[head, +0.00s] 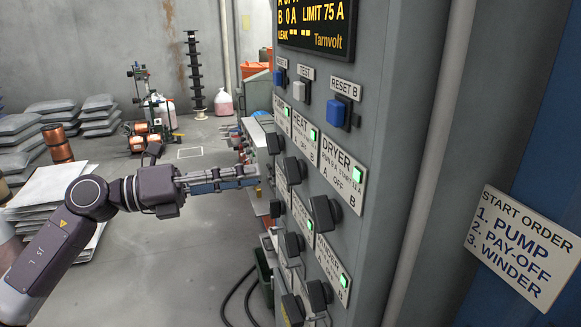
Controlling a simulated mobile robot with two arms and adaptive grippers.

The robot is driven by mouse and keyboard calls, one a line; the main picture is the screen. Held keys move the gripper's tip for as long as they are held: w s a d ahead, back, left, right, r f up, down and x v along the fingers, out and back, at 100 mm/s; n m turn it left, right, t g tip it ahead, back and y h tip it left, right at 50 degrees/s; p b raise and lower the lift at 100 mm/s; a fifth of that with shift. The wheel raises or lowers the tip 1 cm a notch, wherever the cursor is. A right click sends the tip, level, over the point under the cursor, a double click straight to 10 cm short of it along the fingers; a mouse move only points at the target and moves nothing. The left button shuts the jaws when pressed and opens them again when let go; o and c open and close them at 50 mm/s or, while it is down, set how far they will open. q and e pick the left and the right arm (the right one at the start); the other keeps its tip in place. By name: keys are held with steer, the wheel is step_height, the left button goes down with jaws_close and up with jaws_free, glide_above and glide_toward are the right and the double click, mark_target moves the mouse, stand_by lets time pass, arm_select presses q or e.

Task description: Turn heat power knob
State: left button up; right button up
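The grey control panel (375,110) stands on the right with rows of black knobs. The label plate reading HEAT (303,130) has a lit green lamp and sits between a plate at its left and the DRYER plate (342,172). The black heat knob (294,170) is just below the HEAT plate; its exact setting is hard to read. My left gripper (257,174) reaches in from the left, with its fingertips close to the panel's knobs. Contact with a knob is not clear. The fingers appear edge-on, so their opening cannot be judged. My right gripper is out of view.
The dryer knob (325,212) and several lower knobs are close by. Blue RESET B button (337,112) and a display are above. A sign (525,248) lists PUMP, PAY-OFF, WINDER. Sacks (55,112) and copper spools (56,142) stand behind at left. Open floor lies below the arm.

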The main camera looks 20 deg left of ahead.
mark_target(285, 169)
arm_select(q)
steer(key=p+x, duration=0.4)
steer(key=x, duration=0.2)
steer(key=shift+w+d+r, duration=0.2)
steer(key=shift+w+d, duration=0.05)
steer(key=shift+d, duration=0.05)
steer(key=shift+w+d+f, duration=0.2)
steer(key=shift+w+d, duration=0.05)
steer(key=shift+d, duration=0.05)
steer(key=shift+c, duration=0.2)
jaws_close()
